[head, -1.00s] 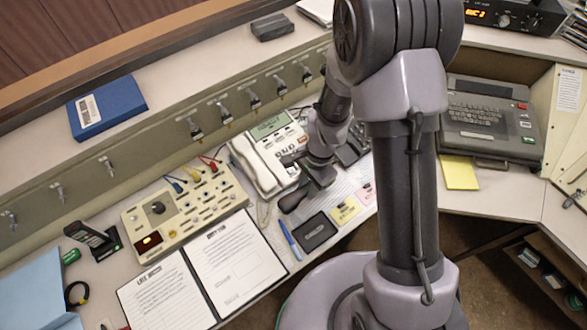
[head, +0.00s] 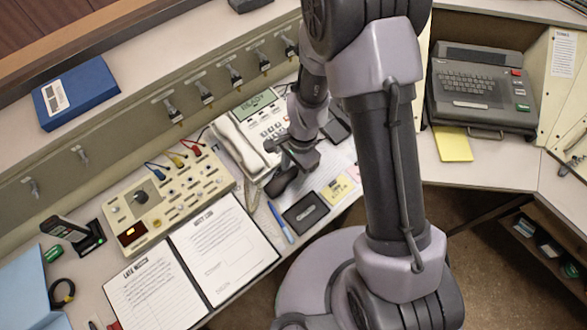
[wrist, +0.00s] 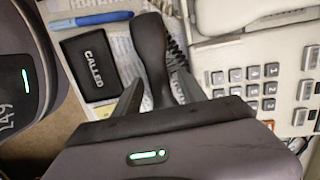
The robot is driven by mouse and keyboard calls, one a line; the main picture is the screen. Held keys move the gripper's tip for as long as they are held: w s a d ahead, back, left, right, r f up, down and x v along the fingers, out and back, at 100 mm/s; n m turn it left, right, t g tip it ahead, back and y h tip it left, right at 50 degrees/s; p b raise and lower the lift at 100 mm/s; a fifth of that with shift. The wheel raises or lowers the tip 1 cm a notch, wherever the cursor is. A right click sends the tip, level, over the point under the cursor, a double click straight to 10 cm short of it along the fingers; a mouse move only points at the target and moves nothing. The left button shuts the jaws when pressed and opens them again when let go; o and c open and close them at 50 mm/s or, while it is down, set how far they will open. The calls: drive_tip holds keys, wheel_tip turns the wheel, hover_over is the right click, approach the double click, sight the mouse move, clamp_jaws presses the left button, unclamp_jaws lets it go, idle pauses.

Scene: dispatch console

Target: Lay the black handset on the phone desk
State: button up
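The black handset (head: 282,182) is at the phone desk, between the beige desk phone (head: 258,128) and the black "CALLED" pad (head: 305,213). In the wrist view the handset (wrist: 151,48) runs lengthwise between my fingers, its upper end beside the pad (wrist: 91,65). It appears to lie on the desk papers; its lower end is hidden by my gripper. My gripper (wrist: 159,78) has its fingers on either side of the handset, with narrow gaps showing, so it looks open. In the head view my gripper (head: 292,157) is low over the desk, partly hidden by its own wrist.
A blue pen (head: 281,223) and an open binder (head: 222,250) lie left of the pad. A switch panel (head: 165,198) stands behind the binder. Yellow notes (head: 337,189) lie right of the pad. A grey keyboard terminal (head: 482,95) sits on the right-hand desk.

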drive_tip(key=d+r+n+t+p, duration=0.25)
drive_tip(key=r+p, duration=0.35)
drive_tip(key=r, duration=2)
drive_tip(key=s+d+r+n+t, duration=0.4)
drive_tip(key=s+r, duration=0.7)
drive_tip(key=r, duration=0.2)
drive_tip(key=shift+s+r+y, duration=0.15)
drive_tip(key=shift+r+y, duration=0.15)
drive_tip(key=shift+d, duration=0.1)
